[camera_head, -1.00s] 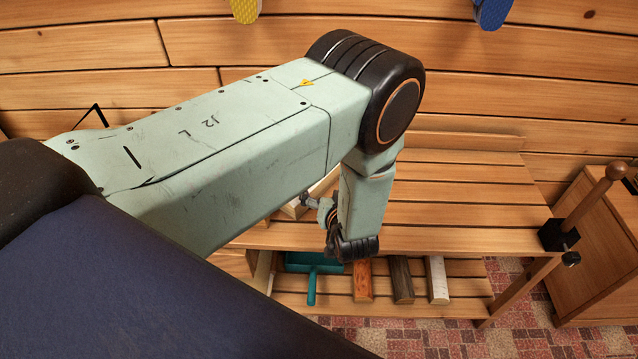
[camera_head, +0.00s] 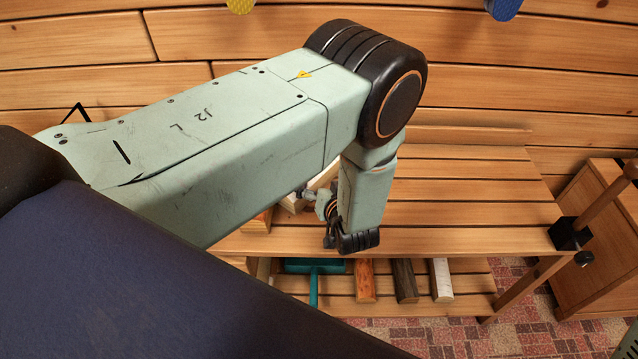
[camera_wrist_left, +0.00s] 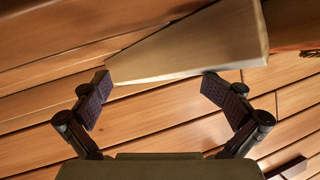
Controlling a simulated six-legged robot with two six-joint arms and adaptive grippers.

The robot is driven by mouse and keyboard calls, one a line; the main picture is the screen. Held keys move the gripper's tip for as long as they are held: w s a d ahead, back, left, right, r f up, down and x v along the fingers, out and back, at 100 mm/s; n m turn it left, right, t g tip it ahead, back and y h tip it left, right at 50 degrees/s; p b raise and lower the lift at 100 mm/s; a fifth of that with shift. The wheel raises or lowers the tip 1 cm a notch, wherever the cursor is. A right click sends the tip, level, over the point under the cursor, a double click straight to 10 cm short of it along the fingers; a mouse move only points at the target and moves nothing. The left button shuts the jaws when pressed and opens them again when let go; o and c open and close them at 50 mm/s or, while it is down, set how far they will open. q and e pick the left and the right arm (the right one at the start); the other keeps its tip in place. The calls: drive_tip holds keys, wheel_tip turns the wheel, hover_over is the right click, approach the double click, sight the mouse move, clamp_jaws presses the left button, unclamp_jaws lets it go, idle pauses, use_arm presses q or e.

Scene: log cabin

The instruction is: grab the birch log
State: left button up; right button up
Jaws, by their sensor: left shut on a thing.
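In the head view the gripper (camera_head: 308,193) is partly hidden behind my forearm, and the pale log (camera_head: 293,204) shows only in part, on the bench top. It may be the birch log; the bark is not clear. A white, faintly flecked log (camera_head: 441,280) lies on the lower shelf, away from the gripper. My right gripper is not in view.
The slatted bench (camera_head: 470,205) has free room to the right, with a clamp (camera_head: 572,233) at its right end. An orange-brown wood piece (camera_head: 258,222) lies left of the gripper. The lower shelf holds a teal dustpan (camera_head: 314,267), a reddish log (camera_head: 365,281) and a dark log (camera_head: 405,281).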

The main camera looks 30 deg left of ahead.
use_arm(q)
drive_tip(key=shift+s+d+f, duration=0.15)
drive_tip(key=shift+s+f, duration=0.05)
drive_tip(key=shift+f, duration=0.4)
drive_tip(key=shift+d, duration=0.1)
drive_tip(key=c, duration=1.2)
drive_tip(key=shift+c, duration=1.4)
drive_tip(key=shift+w+f, duration=0.25)
drive_tip(key=shift+w, duration=0.1)
drive_tip(key=shift+c, duration=1.6)
drive_tip(key=shift+s+r, duration=0.15)
drive_tip(key=shift+r, duration=0.15)
clamp_jaws()
drive_tip(key=shift+a+f, duration=0.1)
drive_tip(key=shift+a, duration=0.1)
